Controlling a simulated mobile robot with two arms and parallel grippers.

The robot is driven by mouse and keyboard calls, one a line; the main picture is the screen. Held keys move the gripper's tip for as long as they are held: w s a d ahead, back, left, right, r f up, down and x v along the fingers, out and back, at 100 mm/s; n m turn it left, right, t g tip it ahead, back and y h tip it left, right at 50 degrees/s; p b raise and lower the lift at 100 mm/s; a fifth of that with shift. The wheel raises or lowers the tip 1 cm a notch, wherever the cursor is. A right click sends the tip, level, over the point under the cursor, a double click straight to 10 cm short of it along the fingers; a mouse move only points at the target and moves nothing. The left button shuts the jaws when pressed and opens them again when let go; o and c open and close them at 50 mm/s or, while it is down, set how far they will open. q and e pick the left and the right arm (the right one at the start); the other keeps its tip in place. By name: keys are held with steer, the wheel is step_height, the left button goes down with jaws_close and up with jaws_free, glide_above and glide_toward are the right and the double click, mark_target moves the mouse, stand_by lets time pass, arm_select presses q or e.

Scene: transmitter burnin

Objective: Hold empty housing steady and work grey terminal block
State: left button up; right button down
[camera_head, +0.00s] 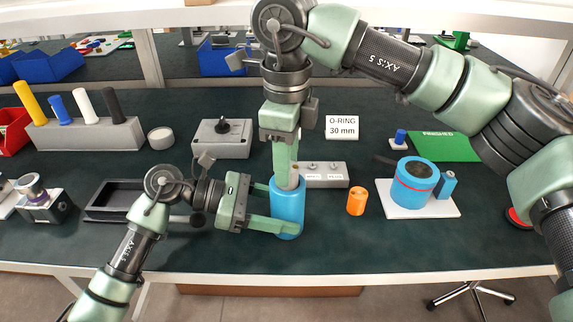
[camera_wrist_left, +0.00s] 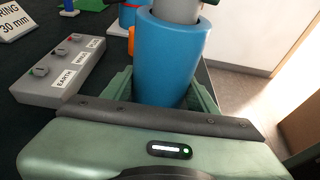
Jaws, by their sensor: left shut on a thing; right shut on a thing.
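The empty housing (camera_head: 288,205) is a blue upright cylinder standing at the front middle of the bench. My left gripper (camera_head: 276,213) is shut around its side from the left; the housing also fills the middle of the left wrist view (camera_wrist_left: 170,60). My right gripper (camera_head: 287,172) points straight down over the housing's open top and is shut on a light grey piece (camera_head: 294,176), which looks like the grey terminal block. That grey piece (camera_wrist_left: 178,10) enters the housing's mouth in the left wrist view. Its lower end is hidden inside the housing.
A grey block with labelled terminals (camera_head: 325,174) stands just behind the housing. An orange cylinder (camera_head: 356,201) and a white plate (camera_head: 430,208) with a blue cylindrical housing are to the right. A black tray (camera_head: 110,212) lies left. The bench's front edge is close.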

steer(key=shift+f, duration=0.4)
steer(key=shift+f, duration=0.15)
steer(key=c, duration=1)
jaws_free()
step_height(320, 180, up, 12)
steer(key=shift+r, duration=0.2)
